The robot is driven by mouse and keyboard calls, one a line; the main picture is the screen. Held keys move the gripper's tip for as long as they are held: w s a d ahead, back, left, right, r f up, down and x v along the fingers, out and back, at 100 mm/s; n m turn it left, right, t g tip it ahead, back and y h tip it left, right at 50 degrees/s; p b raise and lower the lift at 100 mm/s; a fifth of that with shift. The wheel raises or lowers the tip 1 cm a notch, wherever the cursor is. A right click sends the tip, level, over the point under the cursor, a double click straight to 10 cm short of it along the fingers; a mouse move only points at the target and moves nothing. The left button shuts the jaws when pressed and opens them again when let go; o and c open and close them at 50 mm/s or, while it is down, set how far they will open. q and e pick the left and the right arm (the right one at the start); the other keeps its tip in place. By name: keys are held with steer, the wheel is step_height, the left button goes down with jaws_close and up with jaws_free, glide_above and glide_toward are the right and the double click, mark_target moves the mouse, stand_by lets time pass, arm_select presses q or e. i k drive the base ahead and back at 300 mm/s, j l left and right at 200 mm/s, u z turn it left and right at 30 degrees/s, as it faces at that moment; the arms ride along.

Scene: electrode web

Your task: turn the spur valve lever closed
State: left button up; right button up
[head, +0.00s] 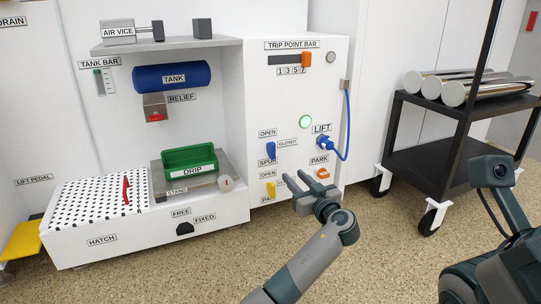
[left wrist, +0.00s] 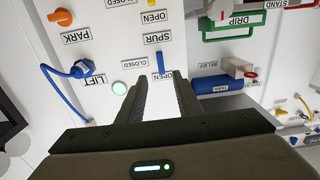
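The spur valve lever is a small blue handle (head: 271,150) on the white cabinet front. It stands upright between the OPEN label above and the SPUR label below, with CLOSED to its right. My left gripper (head: 295,178) is open and empty, in front of the cabinet and low right of the lever in the head view. In the left wrist view, which is upside down, the blue lever (left wrist: 160,62) shows just beyond the gap between the two open fingers (left wrist: 160,80); no contact is visible. My right gripper is out of view; only part of that arm shows.
A yellow lever (head: 271,189) sits below the spur valve. A blue LIFT plug with cable (head: 325,142) and an orange PARK socket (head: 322,173) are to the right. A green DRIP tray (head: 190,159) stands left. A dark cart (head: 425,165) with metal rolls is far right.

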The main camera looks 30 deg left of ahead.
mark_target(270, 147)
steer(key=i+j, duration=0.15)
steer(key=j, duration=0.2)
steer(key=i+j, duration=0.1)
steer(key=j, duration=0.3)
steer(key=i+j, duration=0.15)
steer(key=j, duration=0.2)
